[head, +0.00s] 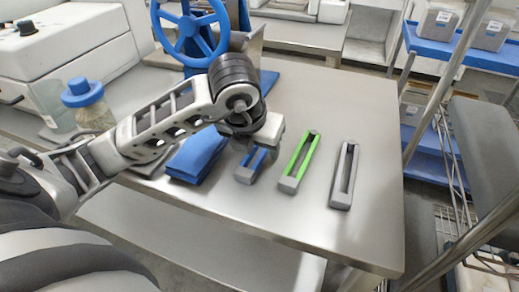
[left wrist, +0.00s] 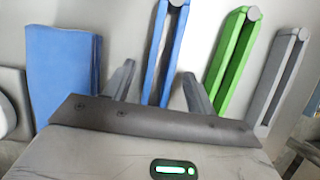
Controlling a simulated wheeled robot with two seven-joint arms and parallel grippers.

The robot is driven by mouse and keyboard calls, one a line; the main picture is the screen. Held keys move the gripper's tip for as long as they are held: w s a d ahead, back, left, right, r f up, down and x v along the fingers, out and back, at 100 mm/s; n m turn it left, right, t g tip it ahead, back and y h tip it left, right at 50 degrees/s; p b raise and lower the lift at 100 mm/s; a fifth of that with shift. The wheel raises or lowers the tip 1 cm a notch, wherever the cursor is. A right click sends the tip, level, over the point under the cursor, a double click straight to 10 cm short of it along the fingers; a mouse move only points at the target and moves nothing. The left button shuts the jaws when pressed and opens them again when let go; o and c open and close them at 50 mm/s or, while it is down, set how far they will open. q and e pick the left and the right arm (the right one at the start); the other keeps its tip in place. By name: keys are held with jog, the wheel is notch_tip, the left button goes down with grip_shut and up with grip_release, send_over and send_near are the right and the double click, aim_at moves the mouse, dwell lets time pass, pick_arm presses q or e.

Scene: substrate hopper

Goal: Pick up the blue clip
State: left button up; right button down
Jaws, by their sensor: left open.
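The blue clip (head: 258,160) lies on the steel table, its far part hidden under my left gripper in the head view. In the left wrist view the blue clip (left wrist: 165,55) runs up between the two fingers. My left gripper (left wrist: 158,85) is open, with one finger on each side of the clip and no visible contact. In the head view my left gripper (head: 264,140) hangs over the clip from the left. My right gripper does not show.
A green clip (head: 300,160) and a grey clip (head: 345,175) lie to the right of the blue one. A folded blue cloth (head: 197,155) lies to the left. A blue handwheel (head: 190,30) and a blue-lidded jar (head: 88,105) stand behind. The table's right front is clear.

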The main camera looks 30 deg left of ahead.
pick_arm(q)
jog(key=shift+f, duration=0.15)
jog(key=c, duration=1.1)
jog(key=shift+o, duration=0.2)
